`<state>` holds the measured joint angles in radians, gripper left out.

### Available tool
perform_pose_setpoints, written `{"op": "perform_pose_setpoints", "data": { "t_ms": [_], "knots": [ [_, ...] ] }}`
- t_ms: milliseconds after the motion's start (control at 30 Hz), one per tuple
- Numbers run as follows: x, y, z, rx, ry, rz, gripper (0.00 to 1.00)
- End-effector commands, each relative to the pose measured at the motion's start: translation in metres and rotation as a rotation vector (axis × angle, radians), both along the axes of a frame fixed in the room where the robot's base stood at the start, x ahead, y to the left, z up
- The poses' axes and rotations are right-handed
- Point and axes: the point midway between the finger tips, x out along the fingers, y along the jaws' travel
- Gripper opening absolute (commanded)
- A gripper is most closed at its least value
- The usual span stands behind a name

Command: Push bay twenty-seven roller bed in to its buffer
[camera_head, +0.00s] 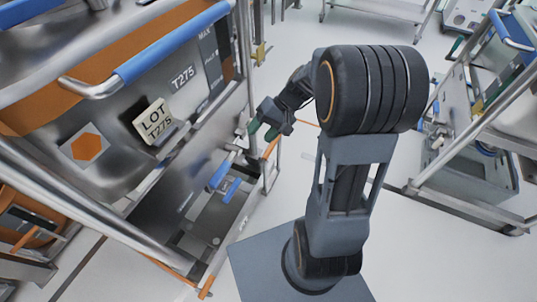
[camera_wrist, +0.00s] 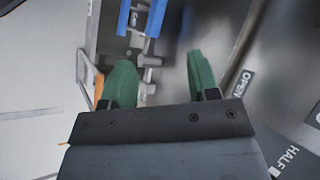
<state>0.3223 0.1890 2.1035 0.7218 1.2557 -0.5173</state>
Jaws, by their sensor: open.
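A steel bin (camera_head: 110,150) marked T275 sits in the frame at the left, with a blue-gripped bar and a LOT T275 card on its face. Below it is a low metal bed or tray (camera_head: 185,240) with blue handle pieces (camera_head: 228,186); I cannot clearly make out rollers or a bay number. My gripper (camera_head: 252,130) is beside the bin's right end, above and right of the blue pieces. In the wrist view its green fingers (camera_wrist: 160,75) are apart with nothing gripped. Blue parts (camera_wrist: 140,18) show beyond the fingertips, apart from them. The buffer cannot be identified.
Steel posts and rails (camera_head: 247,70) with orange edging frame the bin. A panel with OPEN and HALF labels (camera_wrist: 243,85) fills the right of the wrist view. Another rack (camera_head: 480,150) stands at the right.

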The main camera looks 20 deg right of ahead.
Motion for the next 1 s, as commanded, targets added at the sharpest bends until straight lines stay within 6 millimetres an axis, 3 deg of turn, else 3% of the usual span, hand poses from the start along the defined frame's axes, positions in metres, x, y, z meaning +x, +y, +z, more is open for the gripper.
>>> {"op": "perform_pose_setpoints", "data": {
  "t_ms": [33, 100, 300, 500, 600, 733, 867, 1000],
  "knots": [
    [0.018, -0.011, -0.056, 0.111, 0.013, -0.042, 0.55],
    [0.041, -0.025, -0.097, 0.263, -0.011, -0.101, 0.55],
    [0.092, -0.088, -0.212, 0.616, -0.186, -0.318, 0.55],
    [0.109, -0.152, -0.305, 0.804, -0.409, -0.532, 0.55],
    [0.109, -0.174, -0.337, 0.847, -0.498, -0.611, 0.55],
    [0.108, -0.193, -0.363, 0.873, -0.575, -0.680, 0.55],
    [0.110, -0.197, -0.372, 0.882, -0.609, -0.708, 0.55],
    [0.124, -0.186, -0.369, 0.883, -0.617, -0.711, 0.55]
  ]
}}
